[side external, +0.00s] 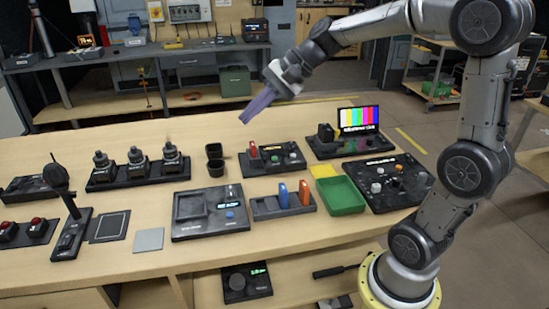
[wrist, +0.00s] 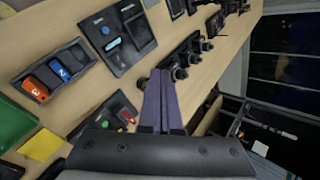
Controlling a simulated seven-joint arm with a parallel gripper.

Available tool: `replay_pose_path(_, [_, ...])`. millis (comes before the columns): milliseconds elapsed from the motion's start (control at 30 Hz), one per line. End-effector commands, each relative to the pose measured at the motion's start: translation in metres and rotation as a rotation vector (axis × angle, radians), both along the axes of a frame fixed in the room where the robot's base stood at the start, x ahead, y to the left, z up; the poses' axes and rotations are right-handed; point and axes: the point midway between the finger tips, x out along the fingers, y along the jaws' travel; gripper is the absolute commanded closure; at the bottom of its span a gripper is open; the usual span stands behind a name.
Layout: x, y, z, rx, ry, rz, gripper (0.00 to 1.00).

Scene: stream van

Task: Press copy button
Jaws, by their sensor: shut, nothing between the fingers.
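My gripper (side external: 246,117) is shut, its purple fingers pointing down and left, high above the bench and touching nothing. In the wrist view the fingers (wrist: 159,76) lie together. I cannot read which button is the copy button. A black unit (side external: 255,169) with a red upright piece, a small lit display and green and dark buttons stands mid-bench; it also shows in the wrist view (wrist: 89,126), partly behind the gripper. Another black unit (side external: 183,232) has a square recess, a display and a blue button (side external: 229,215); the blue button also shows in the wrist view (wrist: 105,30).
A holder (side external: 265,212) bears blue and orange numbered pieces. The bench's back edge is clear.

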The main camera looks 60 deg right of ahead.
Motion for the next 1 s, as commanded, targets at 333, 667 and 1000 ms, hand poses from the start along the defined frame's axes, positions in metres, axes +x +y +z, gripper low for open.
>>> replay_pose_path(333, [0.051,-0.127,-0.064,0.251,0.083,-0.34,1.0])
replay_pose_path(667, [0.036,-0.175,-0.103,0.3,0.139,-0.446,1.0])
replay_pose_path(1000, [0.035,-0.177,-0.102,0.299,0.138,-0.451,1.0])
